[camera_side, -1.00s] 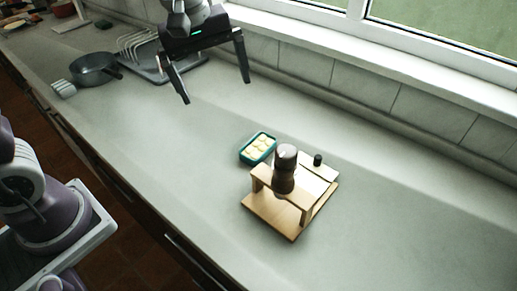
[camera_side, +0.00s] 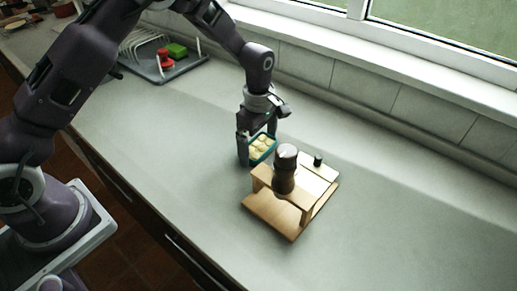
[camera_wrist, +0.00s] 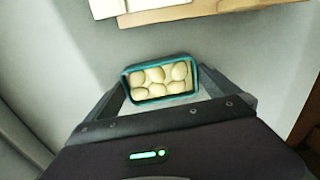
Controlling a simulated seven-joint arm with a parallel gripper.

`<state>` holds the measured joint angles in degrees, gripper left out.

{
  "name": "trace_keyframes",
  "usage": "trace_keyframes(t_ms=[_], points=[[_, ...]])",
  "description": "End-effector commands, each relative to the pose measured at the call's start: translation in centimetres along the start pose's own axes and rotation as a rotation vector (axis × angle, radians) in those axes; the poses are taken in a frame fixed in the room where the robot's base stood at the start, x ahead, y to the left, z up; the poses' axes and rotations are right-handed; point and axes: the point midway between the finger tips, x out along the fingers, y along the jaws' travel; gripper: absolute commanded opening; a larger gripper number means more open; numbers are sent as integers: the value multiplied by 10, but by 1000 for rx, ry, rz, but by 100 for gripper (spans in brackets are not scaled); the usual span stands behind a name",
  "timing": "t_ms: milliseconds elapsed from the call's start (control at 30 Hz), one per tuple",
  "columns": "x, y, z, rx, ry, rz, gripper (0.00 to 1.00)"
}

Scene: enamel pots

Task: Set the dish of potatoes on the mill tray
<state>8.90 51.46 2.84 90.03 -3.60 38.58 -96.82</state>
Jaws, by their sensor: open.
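The dish of potatoes (camera_side: 261,150) is a small teal rectangular dish with several pale potatoes, resting on the counter. It also shows in the wrist view (camera_wrist: 160,103). My gripper (camera_side: 257,146) is open and lowered over the dish, with one finger on each side; I cannot tell whether they touch its walls. The mill tray (camera_side: 268,218) is a wooden board with a raised wooden stand, just to the right of and nearer than the dish. A dark brown mill (camera_side: 285,172) stands at it. Part of the tray shows at the top of the wrist view (camera_wrist: 210,12).
A small black-topped piece (camera_side: 318,160) stands at the tray's back. A grey dish rack (camera_side: 160,68) with a red item (camera_side: 166,60) and a green block (camera_side: 177,50) is at the back left. A tiled wall and window sill run behind. The counter right of the tray is clear.

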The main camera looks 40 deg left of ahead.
Motion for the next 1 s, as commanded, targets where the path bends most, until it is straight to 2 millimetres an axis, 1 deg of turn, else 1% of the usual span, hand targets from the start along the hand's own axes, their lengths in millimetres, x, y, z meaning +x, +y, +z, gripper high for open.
trace_keyframes(t_ms=[33, 67, 100, 167, 200, 333, 533, 600, 667, 800, 900, 1000], points=[[0, 0, 0, 0, 0, 0, 100], [0, 0, 0, 0, 0, 0, 96], [0, 0, 0, 0, 0, 0, 88], [0, 0, 0, 0, 0, 0, 76], [0, 0, 0, 0, 0, 0, 69], [0, 0, 0, 0, 0, 0, 43], [-1, 0, 0, 1, 0, 1, 43], [-8, 1, 0, 1, 0, 3, 43], [-19, 1, 0, 1, 0, 5, 43], [-57, 1, 0, 1, -1, 6, 43], [-80, 1, 0, 2, 0, 4, 43], [-94, 1, 2, 18, 0, 3, 43]])
